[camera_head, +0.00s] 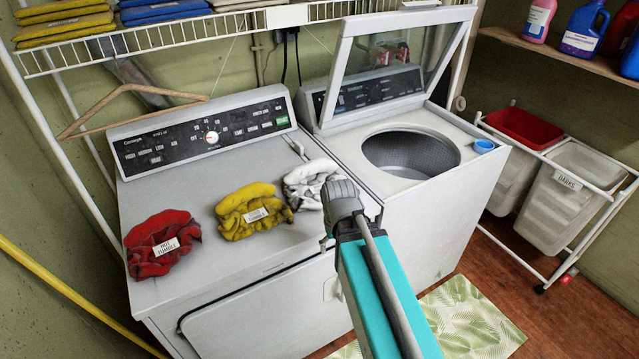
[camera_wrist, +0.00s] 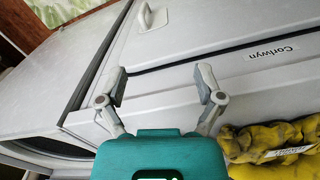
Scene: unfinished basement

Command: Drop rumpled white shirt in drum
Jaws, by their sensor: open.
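The rumpled white shirt (camera_head: 301,187) lies on the right part of the dryer top (camera_head: 190,200), partly hidden by my arm. The open drum (camera_head: 408,153) is in the top-loading washer to its right, with the lid (camera_head: 385,60) raised. In the wrist view my gripper (camera_wrist: 161,76) is open with nothing between its fingers, in front of the white machine's front. In the head view its fingers are mostly hidden by my arm. The white shirt is not clearly visible in the wrist view.
A yellow shirt (camera_head: 252,209) and a red shirt (camera_head: 160,245) with tags lie on the dryer; the yellow one also shows in the wrist view (camera_wrist: 272,148). A blue cap (camera_head: 484,146) sits on the washer's right edge. A hanger (camera_head: 120,100) and wire shelf (camera_head: 160,42) are above.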

